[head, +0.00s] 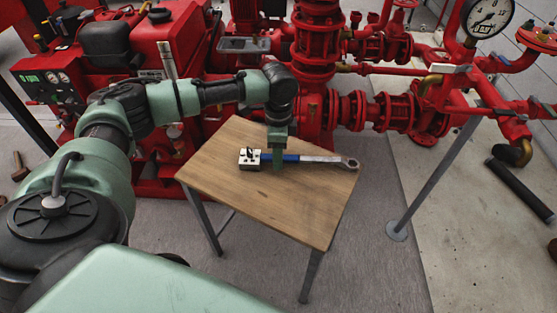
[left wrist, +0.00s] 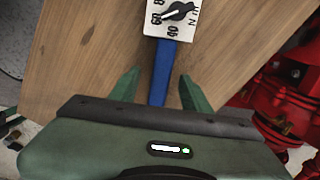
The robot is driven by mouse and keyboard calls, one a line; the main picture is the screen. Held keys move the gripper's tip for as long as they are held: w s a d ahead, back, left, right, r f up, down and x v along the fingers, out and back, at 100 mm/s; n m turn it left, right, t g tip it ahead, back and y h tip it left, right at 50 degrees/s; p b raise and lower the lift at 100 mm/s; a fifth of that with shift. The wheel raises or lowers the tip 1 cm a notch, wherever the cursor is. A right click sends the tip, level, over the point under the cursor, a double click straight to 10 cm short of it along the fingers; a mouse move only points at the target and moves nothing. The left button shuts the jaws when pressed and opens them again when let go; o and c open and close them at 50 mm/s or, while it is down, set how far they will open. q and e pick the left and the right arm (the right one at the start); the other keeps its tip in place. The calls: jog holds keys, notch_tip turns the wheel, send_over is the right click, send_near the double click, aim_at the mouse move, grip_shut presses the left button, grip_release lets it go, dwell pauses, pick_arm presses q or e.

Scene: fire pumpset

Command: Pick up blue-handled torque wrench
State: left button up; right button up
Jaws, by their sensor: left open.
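The torque wrench (head: 310,158) lies on a small wooden table (head: 285,205). It has a blue handle, a silver ratchet head at the right and a pale dial box (head: 249,158) at the left end. My left gripper (head: 278,160) is over the blue handle near the dial box. In the left wrist view the gripper (left wrist: 160,92) is open, with one green finger on each side of the blue handle (left wrist: 162,68). The dial box (left wrist: 170,18) shows at the top of that view. Whether the fingers touch the handle is unclear. My right gripper is not in view.
Red pump machinery (head: 315,50) with pipes and valves stands close behind the table. A red engine unit (head: 120,45) is at the back left. A grey post (head: 440,175) with a round foot stands right of the table. The front of the tabletop is clear.

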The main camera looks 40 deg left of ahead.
pick_arm(q)
grip_shut()
jog(key=shift+r, duration=0.1)
dwell(1.2)
